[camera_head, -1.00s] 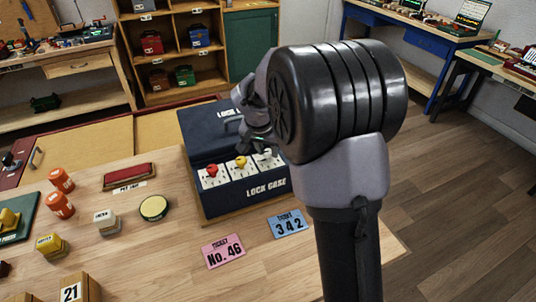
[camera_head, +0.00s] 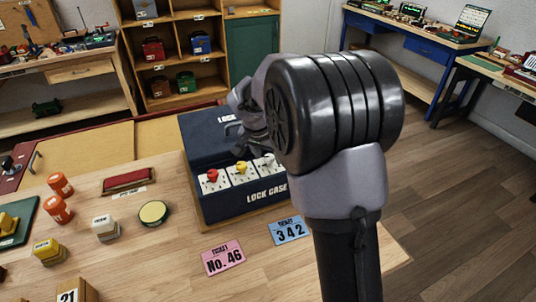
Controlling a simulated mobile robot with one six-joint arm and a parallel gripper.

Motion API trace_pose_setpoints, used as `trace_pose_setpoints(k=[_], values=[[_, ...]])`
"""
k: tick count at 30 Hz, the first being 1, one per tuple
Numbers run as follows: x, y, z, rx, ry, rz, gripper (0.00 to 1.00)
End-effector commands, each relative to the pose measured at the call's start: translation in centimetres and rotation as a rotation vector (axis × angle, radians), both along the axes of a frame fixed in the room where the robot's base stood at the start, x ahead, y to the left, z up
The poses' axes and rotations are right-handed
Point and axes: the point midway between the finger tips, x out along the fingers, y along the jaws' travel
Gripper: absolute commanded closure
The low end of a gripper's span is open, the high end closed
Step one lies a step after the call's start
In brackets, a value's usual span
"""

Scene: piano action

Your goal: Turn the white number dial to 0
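The dark blue lock case (camera_head: 262,201) stands on the wooden table with three dials on white plates along its front. The red dial (camera_head: 212,175) is at the left and the yellow dial (camera_head: 241,168) is in the middle. The white dial (camera_head: 268,160) is at the right, partly hidden by my arm. Its number is too small to read. My gripper (camera_head: 240,134) is above and behind the dials, apart from the white dial as far as I can see. My arm hides part of it, and I cannot tell whether its fingers are open.
A pink ticket (camera_head: 223,258) and a blue ticket (camera_head: 290,230) lie flat in front of the case. A yellow-topped round tin (camera_head: 153,213), a red ink pad (camera_head: 128,180) and several stamps stand to the left. A shelf (camera_head: 173,100) stands behind.

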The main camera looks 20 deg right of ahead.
Motion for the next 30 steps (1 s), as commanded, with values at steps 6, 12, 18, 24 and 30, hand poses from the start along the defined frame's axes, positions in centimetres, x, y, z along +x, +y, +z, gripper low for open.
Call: trace_pose_setpoints(k=[6,12,18,24,30], values=[[0.0,0.0,0.2,-0.001,-0.001,0.0,0.49],[-0.9,1.0,3.9,-0.001,-0.003,0.001,0.49],[-2.7,2.9,10.3,-0.001,-0.004,0.003,0.49],[-4.1,4.3,14.7,0.0,-0.002,0.002,0.49],[-4.6,4.8,16.2,-0.001,0.0,0.001,0.49]])
